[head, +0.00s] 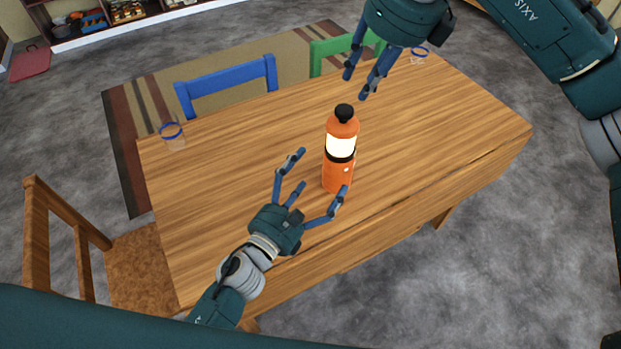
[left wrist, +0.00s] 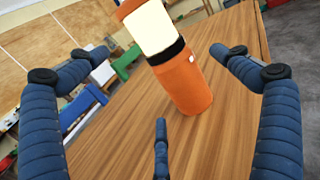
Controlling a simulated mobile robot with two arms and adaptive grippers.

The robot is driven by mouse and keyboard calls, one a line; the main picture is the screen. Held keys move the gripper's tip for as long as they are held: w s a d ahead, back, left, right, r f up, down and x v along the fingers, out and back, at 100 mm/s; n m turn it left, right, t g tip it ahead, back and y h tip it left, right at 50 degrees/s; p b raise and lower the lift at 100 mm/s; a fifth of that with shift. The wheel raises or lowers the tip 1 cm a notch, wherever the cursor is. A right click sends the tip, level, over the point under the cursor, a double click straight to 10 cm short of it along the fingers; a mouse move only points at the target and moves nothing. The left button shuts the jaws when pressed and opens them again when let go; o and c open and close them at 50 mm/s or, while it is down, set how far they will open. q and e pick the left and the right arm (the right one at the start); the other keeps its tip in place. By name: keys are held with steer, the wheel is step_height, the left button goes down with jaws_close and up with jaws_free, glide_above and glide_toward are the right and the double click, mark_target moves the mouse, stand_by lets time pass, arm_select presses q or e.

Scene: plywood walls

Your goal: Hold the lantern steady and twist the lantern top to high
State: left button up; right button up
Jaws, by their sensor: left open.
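An orange lantern (head: 338,172) with a black top knob (head: 344,113), a glowing pale band and a black ring stands upright on the wooden table (head: 230,165). The lantern also shows in the left wrist view (left wrist: 186,88), where its top is cut off. My left gripper (head: 308,180) is open just left of and in front of the lantern's lower body, its fingers spread and apart from it. In the left wrist view its fingers (left wrist: 150,75) frame the lantern. My right gripper (head: 358,85) is above and behind the lantern top, fingers pointing down and spread, holding nothing.
A glass with a blue rim (head: 173,138) stands at the table's left edge, and another (head: 419,54) at the far right. A blue chair (head: 228,80), a green chair (head: 340,45) and a wooden chair (head: 140,268) surround the table. The tabletop right of the lantern is clear.

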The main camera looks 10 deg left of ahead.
mark_target(334, 150)
arm_select(q)
steer(key=x, duration=1)
steer(key=shift+a, duration=0.1)
steer(key=shift+c, duration=0.5)
steer(key=c, duration=1.5)
steer(key=o, duration=1.6)
steer(key=c, duration=1.2)
steer(key=shift+f, duration=0.1)
